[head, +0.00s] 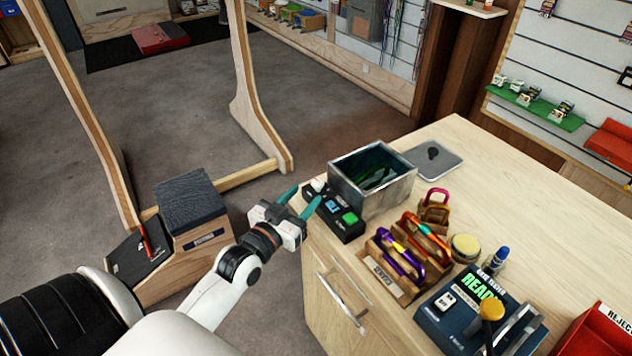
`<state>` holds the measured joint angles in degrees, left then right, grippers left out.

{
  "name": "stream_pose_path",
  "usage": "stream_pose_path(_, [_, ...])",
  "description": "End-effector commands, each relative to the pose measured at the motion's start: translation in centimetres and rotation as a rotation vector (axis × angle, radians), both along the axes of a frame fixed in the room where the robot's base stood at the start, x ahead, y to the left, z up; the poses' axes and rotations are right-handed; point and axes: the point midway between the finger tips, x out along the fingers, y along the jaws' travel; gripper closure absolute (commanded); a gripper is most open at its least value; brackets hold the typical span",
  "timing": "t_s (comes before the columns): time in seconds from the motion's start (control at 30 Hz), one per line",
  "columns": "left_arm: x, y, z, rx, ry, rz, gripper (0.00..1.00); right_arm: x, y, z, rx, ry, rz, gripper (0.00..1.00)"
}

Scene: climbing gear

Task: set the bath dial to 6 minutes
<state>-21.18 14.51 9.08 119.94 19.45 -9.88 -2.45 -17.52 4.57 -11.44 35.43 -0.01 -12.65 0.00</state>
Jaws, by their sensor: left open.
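The bath (392,200) is an open metal tank with dark liquid in it, standing at the left end of the counter. A black control box (341,228) sits at its front left side, with a small pale knob (318,186) that looks like the dial, a blue display (332,205) and a green button (349,218). The dial's setting is too small to read. My left gripper (306,195) is open and empty, its teal fingertips at the knob end of the box. I cannot tell whether they touch the knob. My right gripper is not in view.
A grey lid (433,160) lies behind the bath. A wooden rack (386,276) with coloured carabiners, a round tin (465,248) and a blue gate tester (455,325) stand to the right. A red reject bin (602,335) is at the far right. Open floor lies left of the counter.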

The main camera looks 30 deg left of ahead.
Motion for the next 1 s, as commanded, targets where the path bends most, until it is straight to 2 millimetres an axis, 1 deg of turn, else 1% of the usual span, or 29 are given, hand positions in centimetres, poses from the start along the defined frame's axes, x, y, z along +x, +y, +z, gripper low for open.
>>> stream_pose_path(0.03, [1.1,0.0,0.2,-0.001,-0.002,0.001,0.54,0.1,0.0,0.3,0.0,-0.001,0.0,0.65])
stream_pose_path(0.1, [2.3,0.0,0.2,-0.001,-0.001,0.0,0.54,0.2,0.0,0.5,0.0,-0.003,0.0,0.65])
stream_pose_path(0.2, [3.6,0.0,0.1,-0.001,0.001,0.0,0.54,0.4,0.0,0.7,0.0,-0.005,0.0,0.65])
stream_pose_path(0.3, [4.5,0.0,0.0,0.0,0.001,0.0,0.54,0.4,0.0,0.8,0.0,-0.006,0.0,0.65])
stream_pose_path(0.43, [5.0,0.0,-0.1,0.0,0.002,0.0,0.54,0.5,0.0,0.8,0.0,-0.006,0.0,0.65])
stream_pose_path(0.67, [5.1,0.0,-0.1,0.0,0.002,0.0,0.54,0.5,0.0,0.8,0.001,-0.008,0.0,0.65])
stream_pose_path(0.7, [5.0,0.0,-0.1,0.0,0.002,0.0,0.57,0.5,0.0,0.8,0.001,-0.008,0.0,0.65])
stream_pose_path(0.77, [5.0,0.0,-0.1,0.0,0.002,0.0,0.67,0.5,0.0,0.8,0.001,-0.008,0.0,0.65])
stream_pose_path(0.93, [5.0,0.0,-0.1,0.0,0.002,0.0,0.95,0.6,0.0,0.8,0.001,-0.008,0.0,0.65])
stream_pose_path(1.0, [5.0,0.0,-0.1,0.0,0.002,0.0,0.96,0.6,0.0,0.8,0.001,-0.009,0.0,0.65])
